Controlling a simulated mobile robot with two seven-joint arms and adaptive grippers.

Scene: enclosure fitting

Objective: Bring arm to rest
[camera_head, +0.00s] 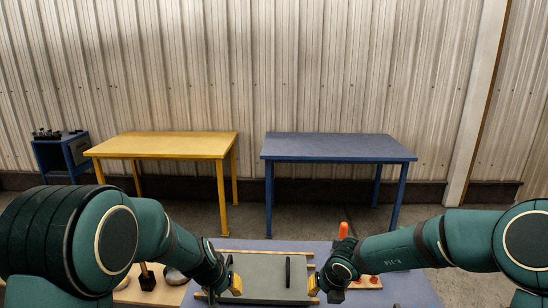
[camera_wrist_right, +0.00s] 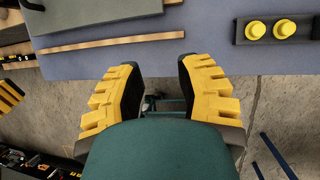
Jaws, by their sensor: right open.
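My right gripper (camera_head: 316,284) is at the right side of a grey panel (camera_head: 262,270) with a black bar handle (camera_head: 288,270) in the head view. In the right wrist view my right gripper (camera_wrist_right: 155,75) has its yellow fingers wide apart with nothing between them. The grey panel (camera_wrist_right: 110,22) lies beyond the fingertips there. My left gripper (camera_head: 233,282) is at the panel's left side. Its fingers are mostly hidden by its wrist, so I cannot tell if they are open.
The panel is on a blue-grey work table (camera_head: 415,287), with a wooden strip (camera_wrist_right: 112,43) beside it. A black block with yellow knobs (camera_wrist_right: 270,29) is near. An orange handle (camera_head: 343,230) stands by my right wrist. Yellow (camera_head: 165,145) and blue (camera_head: 335,147) tables stand behind, their tops clear.

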